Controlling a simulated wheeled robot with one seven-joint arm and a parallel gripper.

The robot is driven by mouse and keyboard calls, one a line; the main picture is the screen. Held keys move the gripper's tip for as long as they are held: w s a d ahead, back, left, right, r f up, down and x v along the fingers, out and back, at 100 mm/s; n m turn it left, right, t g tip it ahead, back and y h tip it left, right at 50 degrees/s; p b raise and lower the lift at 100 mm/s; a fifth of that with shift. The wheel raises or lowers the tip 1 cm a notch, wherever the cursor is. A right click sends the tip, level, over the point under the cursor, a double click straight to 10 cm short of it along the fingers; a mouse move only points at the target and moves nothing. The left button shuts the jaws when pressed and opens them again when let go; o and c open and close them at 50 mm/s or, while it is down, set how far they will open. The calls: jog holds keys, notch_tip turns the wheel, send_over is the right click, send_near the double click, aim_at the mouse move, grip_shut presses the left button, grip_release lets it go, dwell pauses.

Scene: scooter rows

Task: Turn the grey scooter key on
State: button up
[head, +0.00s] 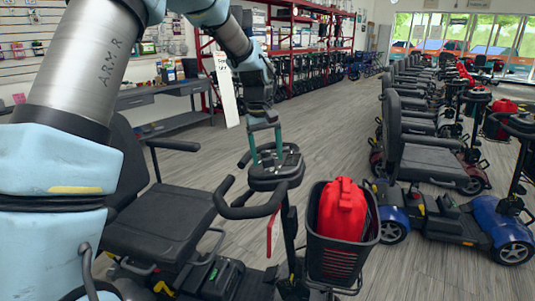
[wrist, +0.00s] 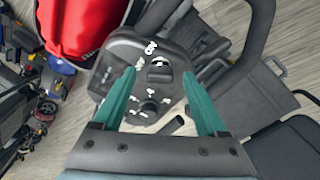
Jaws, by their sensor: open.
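The grey scooter's dark control console (head: 276,172) is on top of the tiller, near the middle of the head view. In the wrist view the console (wrist: 120,62) fills the centre, with white markings, a round dial (wrist: 158,64) and another round control (wrist: 149,106) lower down. I cannot tell for sure which small part is the key. My gripper (head: 266,156) points down just over the console, its teal fingers apart with nothing held between them. In the wrist view my gripper (wrist: 158,74) spans the console face; contact cannot be judged.
Black handlebars (head: 245,208) curve around the console. A black basket (head: 338,262) holding a red container (head: 342,210) is in front of the tiller. The scooter's seat (head: 160,222) is at left. A blue scooter (head: 465,225) and a row of others stand right. Open floor lies behind.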

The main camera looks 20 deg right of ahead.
jog(key=shift+f, duration=0.15)
grip_shut()
dwell(0.6)
